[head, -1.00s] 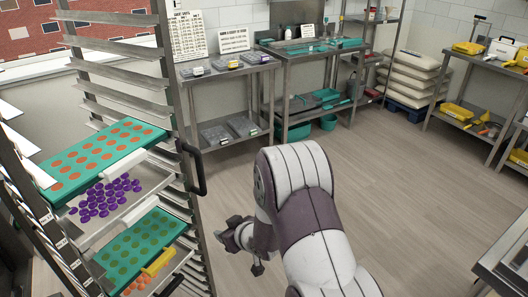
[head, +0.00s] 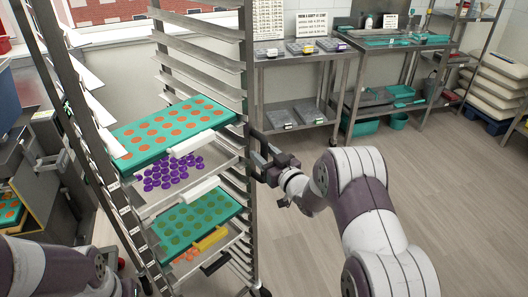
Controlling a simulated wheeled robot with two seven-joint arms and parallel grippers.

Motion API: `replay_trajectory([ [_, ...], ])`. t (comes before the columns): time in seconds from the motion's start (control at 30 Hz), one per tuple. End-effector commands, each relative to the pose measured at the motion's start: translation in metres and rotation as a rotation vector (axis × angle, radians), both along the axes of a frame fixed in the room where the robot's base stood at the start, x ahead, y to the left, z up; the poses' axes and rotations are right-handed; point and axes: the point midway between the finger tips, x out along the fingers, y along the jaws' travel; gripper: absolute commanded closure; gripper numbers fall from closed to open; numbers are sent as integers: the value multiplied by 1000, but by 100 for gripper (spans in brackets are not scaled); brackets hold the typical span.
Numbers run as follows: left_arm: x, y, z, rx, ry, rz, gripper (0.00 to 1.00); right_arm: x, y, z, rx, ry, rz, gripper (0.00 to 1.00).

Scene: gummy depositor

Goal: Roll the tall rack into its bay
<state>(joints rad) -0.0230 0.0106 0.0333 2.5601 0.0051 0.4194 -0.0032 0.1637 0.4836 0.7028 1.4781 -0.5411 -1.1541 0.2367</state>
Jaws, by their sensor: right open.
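The tall rack (head: 247,75) stands upright at left centre in the head view, a metal frame with slanted shelf runners. It carries a teal tray of orange gummies (head: 125,150), a metal tray of purple gummies (head: 172,172) and a teal tray of green gummies (head: 197,218). A dark upright handle (head: 256,150) is on its right side. My right gripper (head: 266,162) is open at that handle; I cannot tell whether it touches. My left arm enters at the lower left, its gripper out of view. I cannot pick out the bay for certain.
Metal tables (head: 298,52) with trays and bins line the back wall. White sacks (head: 498,85) are stacked at the far right. The grey wood floor (head: 465,195) right of the rack is clear. A machine (head: 30,150) stands close to the rack's left.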

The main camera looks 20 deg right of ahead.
Motion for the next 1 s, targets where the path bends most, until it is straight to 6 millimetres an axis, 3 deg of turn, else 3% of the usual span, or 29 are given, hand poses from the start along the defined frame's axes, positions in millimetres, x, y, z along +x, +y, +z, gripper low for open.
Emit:
replay_trajectory([
  [0.33, 0, 0, 1, 0, 0, 0, 100, 6, 2, 0, 0, 0, 0, 54],
  [0.37, 0, 0, 1, 0, 0, 0, 100, 6, 2, 0, 0, 0, 0, 57],
  [0.5, 0, 0, 1, 0, 0, 0, 100, 6, 2, 0, 0, 0, 0, 100],
  [1.0, 0, 0, 1, 0, 0, 0, 100, 6, 2, -1, 1, 1, 0, 100],
])
